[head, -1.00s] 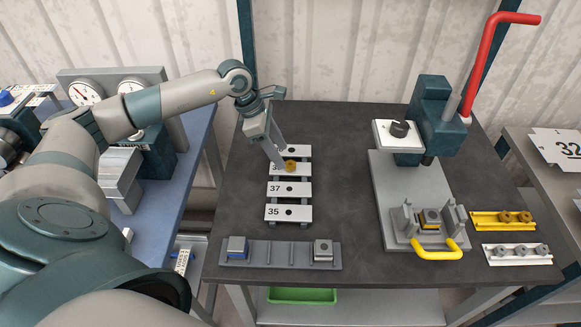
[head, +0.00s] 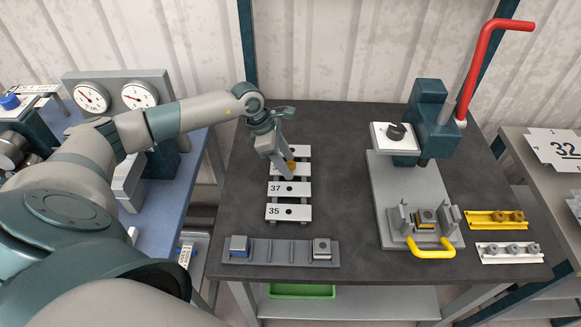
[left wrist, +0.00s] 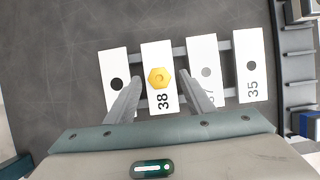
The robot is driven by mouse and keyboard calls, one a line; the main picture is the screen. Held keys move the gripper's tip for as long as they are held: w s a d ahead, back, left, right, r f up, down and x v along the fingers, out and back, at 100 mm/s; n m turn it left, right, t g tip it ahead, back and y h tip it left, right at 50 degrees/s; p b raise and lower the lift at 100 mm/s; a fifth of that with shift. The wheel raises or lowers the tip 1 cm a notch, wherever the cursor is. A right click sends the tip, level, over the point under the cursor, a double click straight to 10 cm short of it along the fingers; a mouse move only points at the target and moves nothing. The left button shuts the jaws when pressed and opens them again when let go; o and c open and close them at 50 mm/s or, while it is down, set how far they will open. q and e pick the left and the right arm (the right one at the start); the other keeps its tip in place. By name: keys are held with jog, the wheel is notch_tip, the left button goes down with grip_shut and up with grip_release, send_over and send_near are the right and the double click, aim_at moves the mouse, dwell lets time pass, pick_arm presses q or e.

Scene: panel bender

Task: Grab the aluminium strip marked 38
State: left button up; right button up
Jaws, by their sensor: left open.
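The aluminium strip marked 38 (left wrist: 161,98) is a pale plate with a yellow hex knob (left wrist: 160,78) on it, lying on a rack of two grey rails. In the left wrist view my left gripper (left wrist: 159,82) is open, with one finger on each side of this strip. In the head view the gripper (head: 288,174) reaches down over the rack and hides most of the strip. Whether the fingers touch it I cannot tell. Strips marked 37 (head: 290,189) and 35 (head: 288,212) lie nearer on the rack. My right gripper is not in view.
A grey tray (head: 280,252) with small blocks lies in front of the rack. A bending press with a red lever (head: 480,75) and a yellow handle (head: 431,248) stands to the right. The dark tabletop between them is clear.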

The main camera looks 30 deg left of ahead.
pick_arm(q)
jog(key=c, duration=0.9)
jog(key=shift+o, duration=0.2)
jog(key=shift+r, duration=0.15)
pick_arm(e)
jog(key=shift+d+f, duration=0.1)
